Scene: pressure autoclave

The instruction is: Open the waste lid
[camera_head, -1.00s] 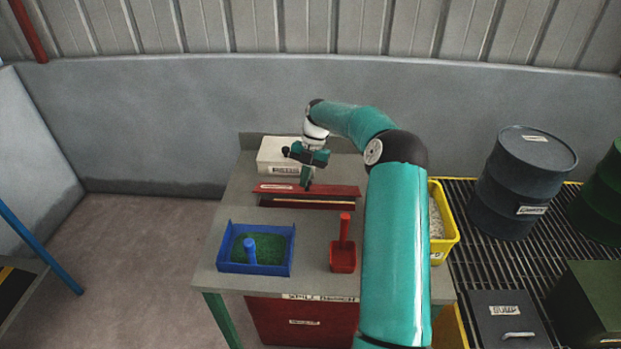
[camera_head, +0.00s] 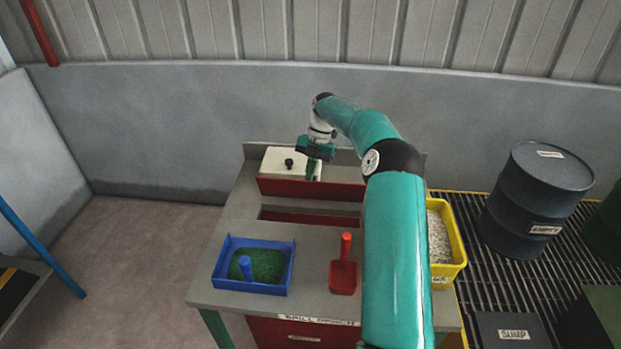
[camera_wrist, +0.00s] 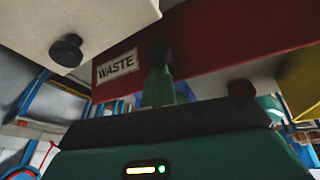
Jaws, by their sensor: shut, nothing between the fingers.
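The red waste lid (camera_head: 338,191) stands raised on edge behind a dark slot (camera_head: 300,217) in the grey bench top. In the wrist view the lid (camera_wrist: 215,50) shows as a red panel with a white WASTE label (camera_wrist: 117,66). My gripper (camera_head: 312,172) is at the lid's upper edge, left of its middle. Its fingers (camera_wrist: 160,82) are shut and empty and point at the red panel beside the label. They look close against the lid, but I cannot tell whether they touch.
A white box with a black knob (camera_head: 288,162) sits just behind the lid. A blue tray (camera_head: 225,275) with green contents and a blue handle stands front left. A yellow bin (camera_head: 460,256) stands right, partly behind my arm.

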